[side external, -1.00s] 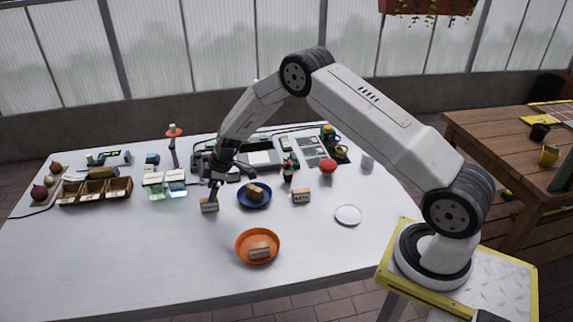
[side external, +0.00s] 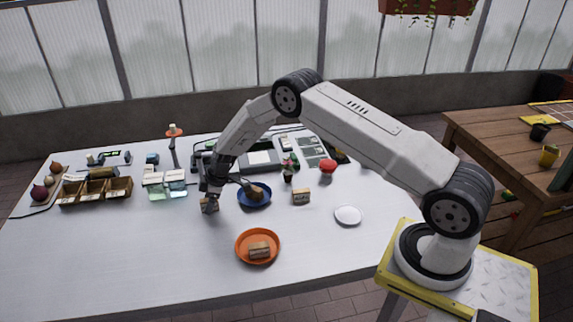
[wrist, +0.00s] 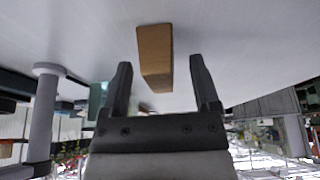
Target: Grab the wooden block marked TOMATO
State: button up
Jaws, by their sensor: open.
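A small wooden block (side external: 209,208) stands on the white table, left of the blue plate. My gripper (side external: 212,193) is down at this block and partly covers it. In the wrist view the block (wrist: 154,48) is a plain brown piece lying between the two spread fingers of my gripper (wrist: 160,62), with a gap on each side. Other wooden blocks are on the blue plate (side external: 256,192), on the bare table (side external: 301,196) and on the orange plate (side external: 259,249). I cannot read any lettering, so I cannot tell which block says TOMATO.
The blue plate (side external: 254,204) is close to the right of my gripper, and the orange plate (side external: 242,240) is nearer the front. A white saucer (side external: 348,215) is at the right. Wooden bins (side external: 95,191) stand at the left. The front left of the table is clear.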

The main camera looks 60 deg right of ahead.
grip_shut()
jog(key=shift+r, duration=0.1)
dwell(0.3)
jog(key=shift+r, duration=0.7)
jog(key=s+r, duration=1.1)
jog(key=s, duration=0.3)
jog(key=shift+a+r, duration=0.2)
jog(key=shift+a, duration=0.05)
